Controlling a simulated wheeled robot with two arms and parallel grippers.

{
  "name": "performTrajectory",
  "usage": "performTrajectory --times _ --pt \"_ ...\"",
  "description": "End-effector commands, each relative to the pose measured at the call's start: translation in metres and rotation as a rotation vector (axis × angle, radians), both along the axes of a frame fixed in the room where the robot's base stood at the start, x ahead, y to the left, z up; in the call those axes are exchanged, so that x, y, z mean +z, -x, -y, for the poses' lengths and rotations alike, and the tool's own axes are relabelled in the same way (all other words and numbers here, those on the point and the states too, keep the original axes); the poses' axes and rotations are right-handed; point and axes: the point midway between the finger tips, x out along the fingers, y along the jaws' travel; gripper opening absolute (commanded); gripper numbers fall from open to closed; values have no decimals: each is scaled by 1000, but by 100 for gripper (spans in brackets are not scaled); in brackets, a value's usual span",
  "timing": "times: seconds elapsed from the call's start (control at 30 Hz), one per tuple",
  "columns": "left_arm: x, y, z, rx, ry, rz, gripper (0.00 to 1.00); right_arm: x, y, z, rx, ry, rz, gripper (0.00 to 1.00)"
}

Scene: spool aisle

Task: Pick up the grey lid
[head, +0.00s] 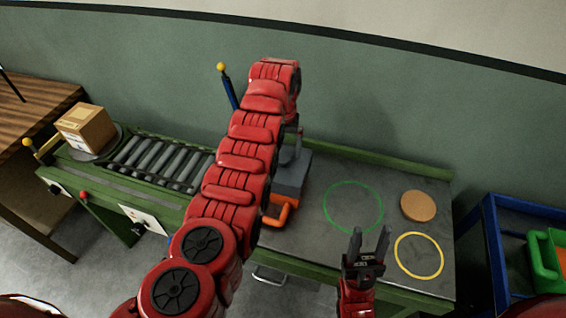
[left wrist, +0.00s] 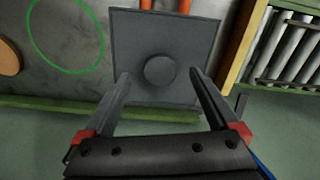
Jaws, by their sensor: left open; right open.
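The grey lid (left wrist: 190,32) is a square plate with a round knob (left wrist: 160,71) in its middle, seen in the left wrist view. In the head view a grey block (head: 291,187) stands on the bench, partly hidden by my left arm; I cannot tell lid from body there. My left gripper (left wrist: 160,76) is open, its fingers on either side of the knob in the picture; I cannot tell the height gap. In the head view it (head: 292,150) is mostly hidden by my arm. My right gripper (head: 370,236) is open and empty, over the bench's front right part.
Orange handles (head: 279,214) stick out beside the grey block. The bench top (head: 330,165) bears a green ring (head: 383,207), a yellow ring (head: 442,258) and a tan disc (head: 418,206). A roller conveyor (head: 165,160) with a cardboard box (head: 86,129) is left; a blue rack (head: 490,225) is right.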

Motion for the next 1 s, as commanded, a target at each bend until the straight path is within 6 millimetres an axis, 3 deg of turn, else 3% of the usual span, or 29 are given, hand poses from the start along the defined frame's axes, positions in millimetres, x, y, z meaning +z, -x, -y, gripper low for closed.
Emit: performTrajectory --times 0.13,0.3,0.6,1.0 --pt "-9 -2 0 1 0 -1 94 11 0 0 0 0 0 50" --pt "-30 -3 0 1 0 1 94 10 0 0 0 0 0 50" --pt "-34 -3 0 1 1 4 94 10 0 0 0 0 0 50" --pt "-34 -3 0 1 1 3 24 10 0 0 0 0 0 50"
